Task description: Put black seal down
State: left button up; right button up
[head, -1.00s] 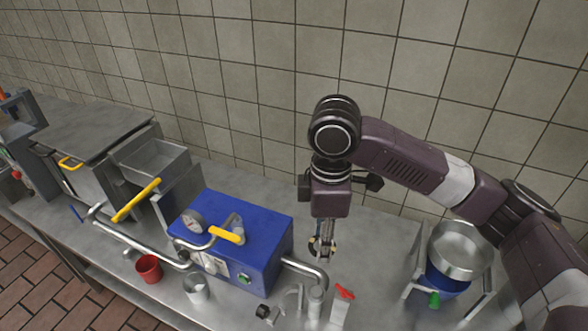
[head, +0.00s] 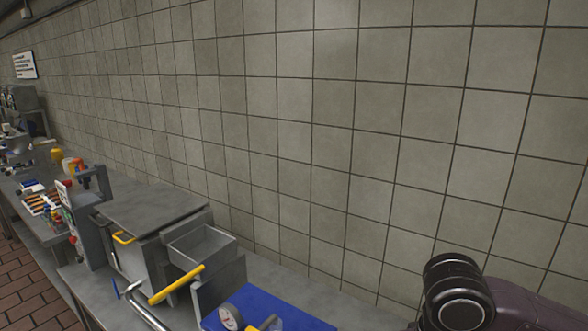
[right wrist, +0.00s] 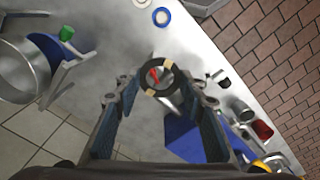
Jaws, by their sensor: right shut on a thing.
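The black seal (right wrist: 146,91) is a dark ring with pale tan marks, seen in the right wrist view. My right gripper (right wrist: 158,84) is shut on it, with the ring held between the two fingertips above the steel counter (right wrist: 112,42). Through the ring a small red thing shows. In the head view only a dark joint of my right arm shows at the lower right; the gripper and seal are out of that picture. My left gripper is in neither view.
A blue ring (right wrist: 161,17) lies on the counter near its edge. The blue machine box (right wrist: 190,137) and a red cup (right wrist: 263,130) are at the right of the wrist view. A round metal bowl (right wrist: 22,75) stands at the left. Bare counter lies between.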

jog(key=shift+s+d+f+m, duration=0.2)
jog(key=shift+s+m, duration=0.2)
jog(key=shift+m, duration=0.3)
jog(key=w+a+r+n+p, duration=0.4)
jog(key=w+n, duration=0.4)
jog(key=n, duration=0.7)
jog(key=shift+a+r+n, duration=0.15)
jog(key=shift+a+n, duration=0.25)
jog(key=shift+a, duration=0.45)
notch_tip(320, 180, down, 16)
jog(key=p, duration=0.2)
jog(key=shift+r+p, duration=0.2)
jog(key=shift+p, duration=0.1)
notch_tip(320, 180, down, 4)
jog(key=shift+r+p, duration=0.2)
jog(key=shift+p, duration=0.85)
jog(key=shift+f, duration=0.2)
